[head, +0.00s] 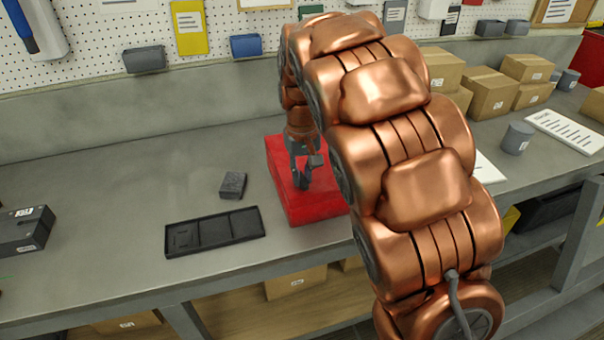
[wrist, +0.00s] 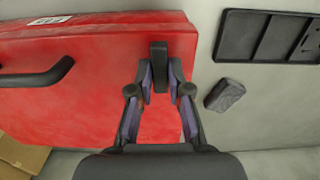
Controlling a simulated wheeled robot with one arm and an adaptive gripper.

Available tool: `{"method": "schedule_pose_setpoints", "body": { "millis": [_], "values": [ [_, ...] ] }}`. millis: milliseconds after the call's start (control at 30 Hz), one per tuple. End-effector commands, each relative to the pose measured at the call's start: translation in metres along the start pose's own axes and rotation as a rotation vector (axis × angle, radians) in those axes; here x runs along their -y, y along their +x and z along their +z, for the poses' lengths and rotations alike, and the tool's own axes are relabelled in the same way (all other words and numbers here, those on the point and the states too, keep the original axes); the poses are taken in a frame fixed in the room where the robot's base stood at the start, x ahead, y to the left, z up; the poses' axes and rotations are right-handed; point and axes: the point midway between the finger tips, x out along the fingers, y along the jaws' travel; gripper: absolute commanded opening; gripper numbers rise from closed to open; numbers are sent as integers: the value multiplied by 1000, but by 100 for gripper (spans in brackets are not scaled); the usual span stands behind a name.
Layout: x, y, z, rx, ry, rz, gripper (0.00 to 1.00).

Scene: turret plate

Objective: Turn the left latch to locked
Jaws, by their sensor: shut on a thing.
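A red case (head: 283,187) lies on the grey bench, partly hidden behind my arm in the head view. In the wrist view the red case (wrist: 95,75) fills the left and middle, with a black handle (wrist: 40,75) at the left. A dark upright latch (wrist: 159,65) stands near the case's right end in that view. My gripper (wrist: 160,92) is shut on this latch, its two fingers on either side. In the head view my gripper (head: 304,170) is over the case; the latch's exact angle is hard to tell. No second latch is visible.
A black compartment tray (head: 213,231) and a small dark grey block (head: 232,185) lie on the bench left of the case. A dark box (head: 25,231) is at the far left. Cartons (head: 490,92) stand at the back right.

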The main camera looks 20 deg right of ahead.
Motion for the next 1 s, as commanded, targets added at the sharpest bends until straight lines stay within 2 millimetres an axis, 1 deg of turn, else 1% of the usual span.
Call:
{"method": "schedule_pose_setpoints", "body": {
  "millis": [33, 267, 1000],
  "values": [
    [1, 3, 0, 0, -18, -2, 0],
    [1, 5, -2, -7, -157, -2, 0],
    [2, 2, 0, -3, -851, -2, 0]
  ]
}}
